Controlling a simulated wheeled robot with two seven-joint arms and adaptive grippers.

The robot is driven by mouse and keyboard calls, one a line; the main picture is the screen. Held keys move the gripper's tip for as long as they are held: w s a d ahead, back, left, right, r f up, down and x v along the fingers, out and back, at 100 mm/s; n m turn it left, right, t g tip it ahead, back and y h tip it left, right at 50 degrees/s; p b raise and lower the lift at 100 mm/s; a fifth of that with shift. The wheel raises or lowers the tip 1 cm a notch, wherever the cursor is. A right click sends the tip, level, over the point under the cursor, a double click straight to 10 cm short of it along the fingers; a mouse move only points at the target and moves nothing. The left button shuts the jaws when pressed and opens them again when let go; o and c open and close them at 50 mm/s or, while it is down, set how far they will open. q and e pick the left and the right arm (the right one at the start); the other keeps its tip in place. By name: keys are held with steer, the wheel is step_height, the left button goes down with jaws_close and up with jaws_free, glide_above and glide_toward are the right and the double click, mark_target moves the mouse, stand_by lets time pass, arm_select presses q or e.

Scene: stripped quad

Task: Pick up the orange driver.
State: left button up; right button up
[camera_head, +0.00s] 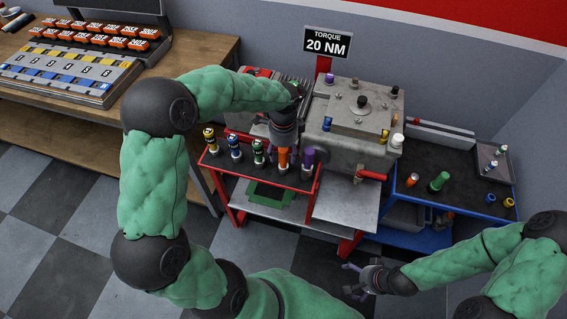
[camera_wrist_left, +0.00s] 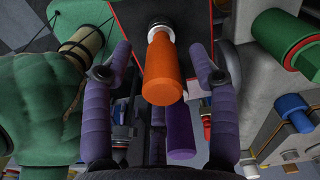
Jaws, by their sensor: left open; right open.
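The orange driver (camera_head: 283,158) stands in a row of drivers on the red-edged rack of the cart, between a green and a purple one. My left gripper (camera_head: 284,143) is at its top, partly hiding it. In the left wrist view the orange handle (camera_wrist_left: 160,72) lies between my two open purple fingers, with gaps on both sides. Its metal collar is at the dark rack panel. My right gripper (camera_head: 355,280) is open and empty, low above the checkered floor at the right.
The purple driver (camera_head: 307,160) stands close beside; green (camera_head: 258,153), blue (camera_head: 235,149) and yellow (camera_head: 210,141) ones stand to the left. A grey metal housing (camera_head: 352,150) is just behind right. A blue cart (camera_head: 465,205) with small parts stands right; a wooden bench (camera_head: 185,65) is left.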

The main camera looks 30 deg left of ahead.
arm_select(q)
step_height(320, 180, down, 3)
steer(key=shift+w+f+b, duration=0.15)
steer(key=shift+f+b, duration=0.05)
steer(key=shift+b, duration=0.25)
jaws_close()
steer(key=shift+r, duration=0.1)
